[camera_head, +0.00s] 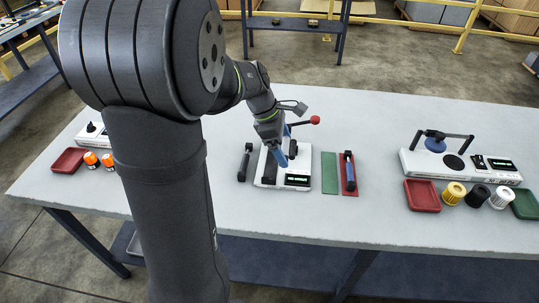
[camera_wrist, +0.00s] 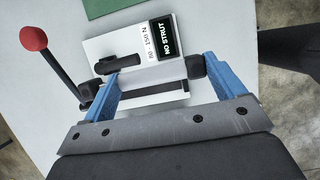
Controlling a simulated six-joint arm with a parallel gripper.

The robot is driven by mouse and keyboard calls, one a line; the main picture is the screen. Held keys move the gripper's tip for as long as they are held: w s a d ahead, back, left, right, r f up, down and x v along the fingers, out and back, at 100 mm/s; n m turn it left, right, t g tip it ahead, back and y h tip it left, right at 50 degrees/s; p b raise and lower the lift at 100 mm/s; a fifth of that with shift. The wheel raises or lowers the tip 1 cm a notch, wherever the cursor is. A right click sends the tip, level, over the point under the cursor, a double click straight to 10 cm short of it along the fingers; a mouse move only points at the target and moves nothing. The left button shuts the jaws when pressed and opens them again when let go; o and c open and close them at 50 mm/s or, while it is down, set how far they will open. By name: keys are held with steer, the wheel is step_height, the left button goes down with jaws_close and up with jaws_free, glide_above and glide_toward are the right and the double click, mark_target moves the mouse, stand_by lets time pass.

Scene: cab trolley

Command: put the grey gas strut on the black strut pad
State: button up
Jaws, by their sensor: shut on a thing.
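My gripper (camera_head: 284,158) is over a white tester (camera_head: 268,180). The right finger is close against one fitting. The tester's display (camera_wrist: 165,36) reads NO STRUT. A dark strut-like bar (camera_head: 245,162) lies left of the tester. Another dark strut (camera_head: 349,166) lies on a red pad (camera_head: 344,188). A green pad (camera_head: 329,172) beside it is empty.
A lever with a red knob (camera_head: 315,120) sticks up from the tester; it also shows at the left of the wrist view (camera_wrist: 33,38). A second white station (camera_head: 405,160) with trays and several spools is at the right. Orange-capped parts (camera_head: 92,160) stand at the left. The table's back is clear.

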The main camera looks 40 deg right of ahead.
steer(key=shift+w+a+f, duration=0.15)
steer(key=shift+w+f, duration=0.7)
steer(key=shift+f, duration=0.35)
steer(key=shift+w+a+f, duration=0.15)
steer(key=shift+w+f, duration=0.7)
steer(key=shift+f, duration=0.3)
steer(key=shift+w+a+f, duration=0.15)
steer(key=shift+w+f, duration=0.7)
steer(key=shift+f, duration=0.35)
steer(key=shift+f, duration=0.1)
steer(key=shift+f, duration=0.5)
steer(key=o, duration=0.8)
steer(key=v, duration=1.3)
steer(key=shift+s+d+r, duration=0.1)
steer(key=shift+s+r, duration=0.05)
